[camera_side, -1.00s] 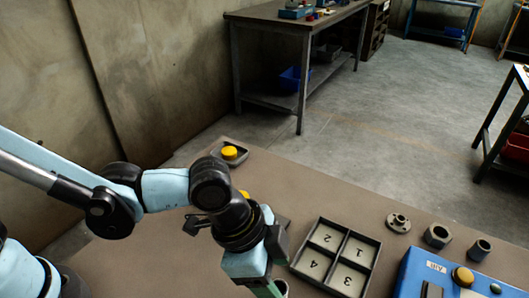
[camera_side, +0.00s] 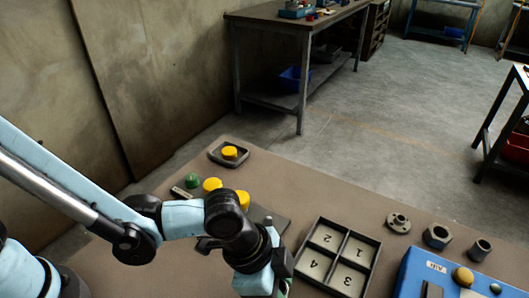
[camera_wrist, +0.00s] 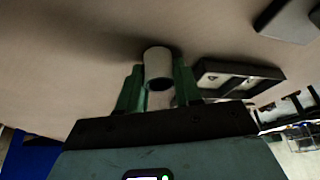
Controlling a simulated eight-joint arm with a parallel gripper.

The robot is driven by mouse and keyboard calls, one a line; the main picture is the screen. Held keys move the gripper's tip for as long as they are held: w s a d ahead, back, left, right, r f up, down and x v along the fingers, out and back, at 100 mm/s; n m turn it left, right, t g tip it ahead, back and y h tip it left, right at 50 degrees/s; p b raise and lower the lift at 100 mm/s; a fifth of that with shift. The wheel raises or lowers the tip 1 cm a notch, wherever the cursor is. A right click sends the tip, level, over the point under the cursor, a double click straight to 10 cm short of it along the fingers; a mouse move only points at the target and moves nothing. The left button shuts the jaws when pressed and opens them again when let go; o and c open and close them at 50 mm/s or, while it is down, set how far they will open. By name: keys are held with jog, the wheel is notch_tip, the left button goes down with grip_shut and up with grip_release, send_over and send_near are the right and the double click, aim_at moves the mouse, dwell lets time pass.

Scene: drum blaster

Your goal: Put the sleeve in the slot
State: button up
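A short grey cylinder, apparently the sleeve (camera_wrist: 158,62), stands between the green fingers of my gripper (camera_wrist: 157,80) in the wrist view. Whether both fingers press on it is unclear. In the side view my gripper's fingers are below the frame edge and the cylinder is hidden. A dark tray (camera_side: 322,221) with compartments marked 1, 2, 3 and 4 lies right of my gripper. It seems to show in the wrist view too, right of the fingers. A short grey tube (camera_side: 480,249) stands at the far right.
A flanged part (camera_side: 398,222) and a hex nut (camera_side: 437,236) stand right of the tray. A blue box (camera_side: 440,272) with a yellow button is at the front right. Yellow pieces (camera_side: 212,185), a green piece (camera_side: 193,181) and a small tray (camera_side: 216,158) with a yellow piece lie behind my arm.

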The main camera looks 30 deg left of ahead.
grip_shut()
jog(key=shift+r, duration=0.1)
notch_tip(320, 180, up, 9)
jog(key=m+g, duration=0.2)
jog(key=m, duration=0.2)
send_over(335, 242)
jog(key=a, duration=0.2)
jog(key=shift+h, duration=0.3)
notch_tip(335, 242, down, 4)
jog(key=shift+d+f, duration=0.15)
jog(key=shift+f, duration=2.1)
